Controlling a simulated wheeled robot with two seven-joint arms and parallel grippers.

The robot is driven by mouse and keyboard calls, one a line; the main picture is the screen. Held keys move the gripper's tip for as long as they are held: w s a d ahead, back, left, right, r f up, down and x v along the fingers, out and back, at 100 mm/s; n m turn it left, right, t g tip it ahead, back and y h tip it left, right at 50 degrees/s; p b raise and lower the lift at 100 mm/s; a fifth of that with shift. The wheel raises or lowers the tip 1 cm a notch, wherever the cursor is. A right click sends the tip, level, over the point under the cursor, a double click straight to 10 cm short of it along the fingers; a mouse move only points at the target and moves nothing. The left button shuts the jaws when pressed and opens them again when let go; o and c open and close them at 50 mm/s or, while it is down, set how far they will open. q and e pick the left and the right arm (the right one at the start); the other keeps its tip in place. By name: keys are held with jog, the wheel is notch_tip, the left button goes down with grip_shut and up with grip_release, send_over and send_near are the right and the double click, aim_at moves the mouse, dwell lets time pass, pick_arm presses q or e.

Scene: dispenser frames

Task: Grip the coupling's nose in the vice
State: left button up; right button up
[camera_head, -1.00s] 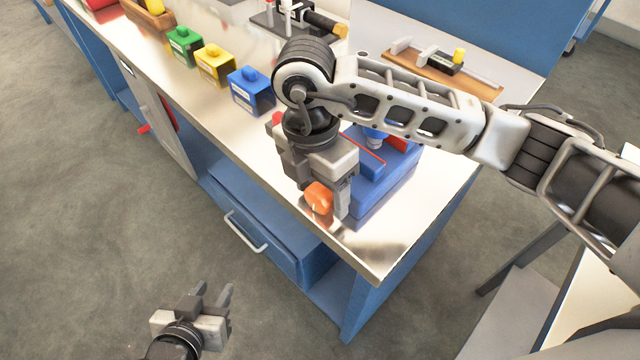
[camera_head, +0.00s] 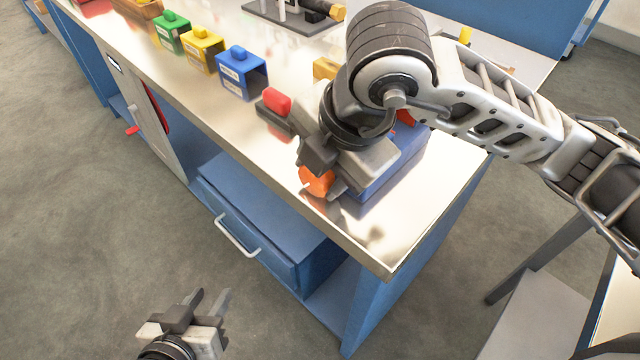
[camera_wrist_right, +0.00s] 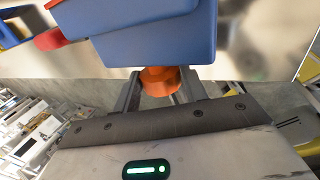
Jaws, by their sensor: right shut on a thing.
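The blue vice (camera_head: 405,165) stands at the near corner of the bench, partly hidden behind my right arm. It also fills the top of the right wrist view (camera_wrist_right: 155,45). An orange knob (camera_head: 315,181) sticks out at its front side. My right gripper (camera_head: 322,184) is shut on this knob, which sits between the fingers in the right wrist view (camera_wrist_right: 160,80). The vice's jaws and any coupling in them are hidden behind my right arm and the vice body. My left gripper (camera_head: 207,303) is open and empty, low over the floor in front of the bench.
A red button on a dark block (camera_head: 277,101) stands left of the vice. Blue (camera_head: 240,75), yellow (camera_head: 203,50) and green (camera_head: 172,33) dispensers line the bench further left. A dark stand (camera_head: 295,15) is behind. The bench (camera_head: 400,240) is bare at its near right corner.

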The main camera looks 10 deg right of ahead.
jog(key=shift+r, duration=0.1)
jog(key=o, duration=1)
jog(key=shift+c, duration=0.2)
jog(key=p+v, duration=0.2)
jog(key=v, duration=1.4)
jog(key=shift+s, duration=0.2)
jog(key=shift+d, duration=0.1)
